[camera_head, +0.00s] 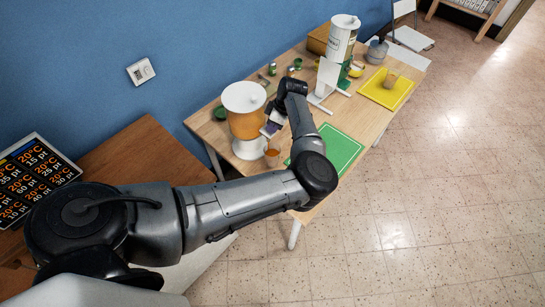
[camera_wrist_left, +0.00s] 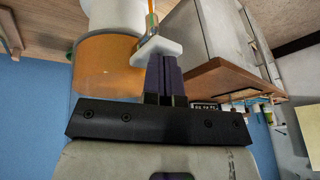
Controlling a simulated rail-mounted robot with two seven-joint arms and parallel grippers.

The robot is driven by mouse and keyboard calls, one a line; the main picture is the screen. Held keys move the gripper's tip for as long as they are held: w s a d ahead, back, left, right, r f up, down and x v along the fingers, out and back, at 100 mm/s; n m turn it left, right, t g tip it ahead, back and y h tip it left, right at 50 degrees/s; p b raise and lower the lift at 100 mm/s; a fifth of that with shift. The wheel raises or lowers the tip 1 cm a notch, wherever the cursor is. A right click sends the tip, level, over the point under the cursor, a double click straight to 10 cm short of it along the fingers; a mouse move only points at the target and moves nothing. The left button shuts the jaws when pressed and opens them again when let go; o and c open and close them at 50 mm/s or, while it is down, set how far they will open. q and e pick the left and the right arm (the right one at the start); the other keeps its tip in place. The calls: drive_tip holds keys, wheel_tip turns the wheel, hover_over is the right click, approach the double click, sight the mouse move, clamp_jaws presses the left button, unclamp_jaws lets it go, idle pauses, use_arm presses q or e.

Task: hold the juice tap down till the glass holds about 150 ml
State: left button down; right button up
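The juice dispenser (camera_head: 246,122) stands on the table with a white lid, an orange-filled tank and a white base; its orange tank (camera_wrist_left: 105,65) is also in the left wrist view. A small glass (camera_head: 272,157) with orange in it stands at the foot of the dispenser; its exact level is too small to read. My left gripper (camera_head: 268,129) is beside the dispenser's front. In the left wrist view its purple fingers (camera_wrist_left: 165,72) are together, with their tips at a white tap part (camera_wrist_left: 158,49); whether they press it is unclear. My right gripper is out of view.
A green mat (camera_head: 340,147) lies right of my arm. Farther along are a second dispenser (camera_head: 342,38), a yellow mat (camera_head: 386,89) with a cup (camera_head: 390,80), and a grey pot (camera_head: 377,51). Small green items (camera_head: 272,69) stand near the wall. A price board (camera_head: 32,177) is at left.

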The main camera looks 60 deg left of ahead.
use_arm(q)
wheel_tip(320, 180, up, 3)
drive_tip(key=p, duration=0.2)
drive_tip(key=shift+p, duration=0.35)
drive_tip(key=w+d+r+p, duration=0.1)
drive_tip(key=d+p, duration=0.2)
drive_tip(key=d, duration=0.3)
drive_tip(key=shift+w+r, duration=0.35)
drive_tip(key=shift+w, duration=0.05)
idle(0.4)
